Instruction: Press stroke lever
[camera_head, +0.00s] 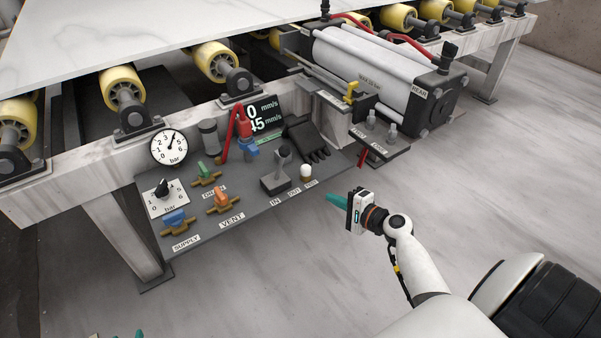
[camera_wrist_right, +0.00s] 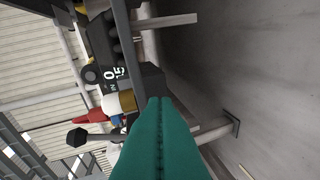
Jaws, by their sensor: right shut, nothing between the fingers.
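The stroke lever (camera_head: 283,153) is a dark upright handle with a rounded knob, on a grey block behind the IN and OUT labels on the control shelf. A black-knobbed lever (camera_wrist_right: 77,137), which looks like the same one, shows in the right wrist view, left of the fingers. My right gripper (camera_head: 337,199) is shut and empty, to the right of the shelf's front edge and apart from the lever. Its teal fingers (camera_wrist_right: 160,138) lie together in the wrist view. Only teal tips of my left gripper (camera_head: 127,334) show at the bottom left edge.
A cylinder (camera_head: 365,75) stands behind right. The floor right of the shelf is clear.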

